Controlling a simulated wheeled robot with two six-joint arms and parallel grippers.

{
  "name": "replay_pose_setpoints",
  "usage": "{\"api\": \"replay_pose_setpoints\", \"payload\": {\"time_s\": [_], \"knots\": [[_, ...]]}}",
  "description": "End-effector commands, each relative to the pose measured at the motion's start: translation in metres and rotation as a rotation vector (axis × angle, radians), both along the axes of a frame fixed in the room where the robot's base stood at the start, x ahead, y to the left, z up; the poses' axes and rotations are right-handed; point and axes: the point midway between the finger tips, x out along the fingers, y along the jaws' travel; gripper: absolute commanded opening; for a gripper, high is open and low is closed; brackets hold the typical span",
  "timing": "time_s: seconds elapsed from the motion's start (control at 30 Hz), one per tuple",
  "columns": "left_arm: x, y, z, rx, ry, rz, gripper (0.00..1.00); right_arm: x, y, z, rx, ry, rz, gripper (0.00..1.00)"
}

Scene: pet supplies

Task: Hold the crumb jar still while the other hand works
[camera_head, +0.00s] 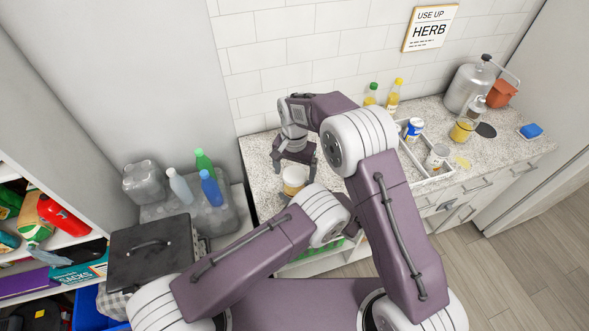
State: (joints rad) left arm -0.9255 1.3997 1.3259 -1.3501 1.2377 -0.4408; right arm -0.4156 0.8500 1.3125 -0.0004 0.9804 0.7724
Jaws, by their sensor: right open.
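A small pale jar with yellow-tan contents (294,182), which looks like the crumb jar, stands upright on the left part of the speckled counter. My right gripper (294,165) points down just behind and above it, with its dark fingers spread apart. Whether the fingers touch the jar cannot be told. My left arm comes in from the lower left and its elbow hides the counter just in front of the jar. My left gripper does not show.
A white divided tray (430,176) holds a blue-and-white can (413,129) and a pale cup (437,157). Two bottles (393,93) stand by the wall. A metal canister (468,88) and a glass jar (463,130) are at right. A black box (150,250) is at left.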

Motion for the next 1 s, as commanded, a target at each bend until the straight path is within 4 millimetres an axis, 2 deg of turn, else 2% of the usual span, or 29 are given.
{"api": "replay_pose_setpoints", "payload": {"time_s": [0.17,0.4,0.6,0.73,1.0], "knots": [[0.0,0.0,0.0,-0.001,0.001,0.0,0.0,0.002,0.001,0.023,0.003,-0.006,0.0,0.89],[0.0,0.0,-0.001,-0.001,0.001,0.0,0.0,0.001,0.001,0.079,0.003,-0.006,0.0,0.89],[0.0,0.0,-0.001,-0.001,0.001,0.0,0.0,0.0,0.0,0.11,0.001,-0.003,0.0,0.89],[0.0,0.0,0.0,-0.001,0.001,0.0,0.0,0.0,0.0,0.119,0.001,-0.001,0.0,0.89],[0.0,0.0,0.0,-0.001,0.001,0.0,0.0,0.0,0.0,0.12,0.001,-0.001,0.0,0.89]]}}
